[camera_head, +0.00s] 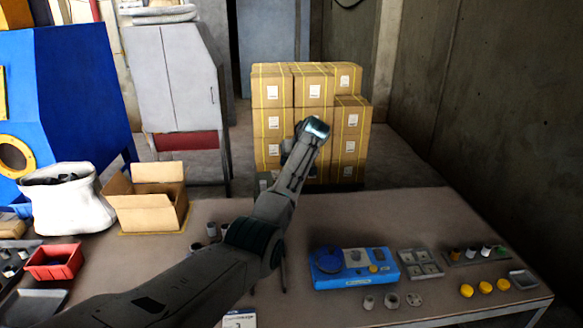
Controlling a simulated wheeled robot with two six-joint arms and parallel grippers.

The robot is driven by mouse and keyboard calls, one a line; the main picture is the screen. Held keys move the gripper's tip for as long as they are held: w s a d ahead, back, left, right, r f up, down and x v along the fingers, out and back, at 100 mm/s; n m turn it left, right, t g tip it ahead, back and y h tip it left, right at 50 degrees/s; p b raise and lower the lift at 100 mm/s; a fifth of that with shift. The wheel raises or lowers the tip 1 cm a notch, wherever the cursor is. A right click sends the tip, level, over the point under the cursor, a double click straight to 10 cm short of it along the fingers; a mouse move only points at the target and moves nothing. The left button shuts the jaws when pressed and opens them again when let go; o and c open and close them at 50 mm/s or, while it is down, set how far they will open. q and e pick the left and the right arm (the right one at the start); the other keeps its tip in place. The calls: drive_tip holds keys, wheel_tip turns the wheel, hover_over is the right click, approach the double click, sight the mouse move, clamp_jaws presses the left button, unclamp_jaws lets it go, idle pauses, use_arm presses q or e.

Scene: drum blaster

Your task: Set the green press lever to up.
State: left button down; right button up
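I cannot make out a green press lever in the head view. A blue bench device (325,282) with a grey top plate and a yellow knob lies on the table right of my arm. A small green-topped piece (503,251) sits in a rack at the far right of the table. My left arm comes in from the lower left and rises over the table. Its end bends down before the stacked boxes, where my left gripper (268,181) is small, dark and mostly hidden by the arm. My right gripper is not in view.
A blue cabinet (85,90) stands at left. A white sack (66,198), an open carton (148,205) and a red tray (54,260) stand at the table's left. Stacked boxes (270,120) stand behind. Small parts and yellow caps (485,287) lie at right.

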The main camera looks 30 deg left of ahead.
use_arm(q)
drive_tip(key=shift+w+a+r, duration=0.4)
drive_tip(key=shift+w, duration=0.15)
drive_tip(key=shift+r, duration=0.15)
drive_tip(key=c, duration=1)
unclamp_jaws()
drive_tip(key=shift+w, duration=0.1)
drive_tip(key=shift+c, duration=0.2)
drive_tip(key=shift+w+a+f, duration=0.1)
drive_tip(key=shift+f, duration=0.15)
drive_tip(key=shift+d+r+b, duration=0.25)
drive_tip(key=shift+b, duration=0.05)
drive_tip(key=b+v, duration=0.4)
drive_tip(key=v, duration=0.6)
drive_tip(key=shift+a+r, duration=0.2)
drive_tip(key=shift+r, duration=0.05)
drive_tip(key=shift+f, duration=0.1)
